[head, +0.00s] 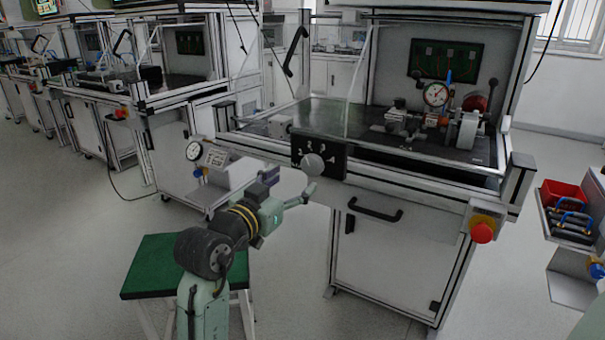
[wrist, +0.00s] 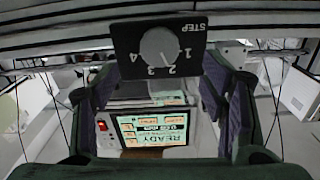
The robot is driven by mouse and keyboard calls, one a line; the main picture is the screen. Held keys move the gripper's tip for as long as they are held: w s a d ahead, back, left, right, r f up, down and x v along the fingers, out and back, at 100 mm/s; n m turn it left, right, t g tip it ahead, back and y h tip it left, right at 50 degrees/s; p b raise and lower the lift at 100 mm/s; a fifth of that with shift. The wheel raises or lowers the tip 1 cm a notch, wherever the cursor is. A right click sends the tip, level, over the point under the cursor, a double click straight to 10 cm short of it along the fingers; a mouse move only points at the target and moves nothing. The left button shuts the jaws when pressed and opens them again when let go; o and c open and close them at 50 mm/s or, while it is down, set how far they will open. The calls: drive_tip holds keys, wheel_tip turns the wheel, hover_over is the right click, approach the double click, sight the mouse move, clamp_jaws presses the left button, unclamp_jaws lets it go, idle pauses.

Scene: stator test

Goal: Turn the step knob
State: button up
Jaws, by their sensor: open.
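The step knob (head: 313,164) is a round grey knob on a black panel (head: 334,152) at the front edge of the workbench. In the wrist view the knob (wrist: 159,46) is near the top, with upside-down STEP lettering and the numbers 1 to 4 around it. I cannot clearly tell which number it points at. My gripper (head: 290,183) is in front of the panel, to the lower left of the knob. In the wrist view its two purple-padded fingers (wrist: 160,78) are spread wide with nothing between them. The knob appears beyond the fingertips, apart from them.
A box with a display reading READY (wrist: 155,128) shows upside-down below the panel in the wrist view. The bench carries a dial gauge (head: 436,94) and fixture. A black handle (head: 375,213) and red stop button (head: 482,232) are on its front. A green-topped stool (head: 150,272) stands at left.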

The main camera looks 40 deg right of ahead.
drive_tip(key=shift+v, duration=2.1)
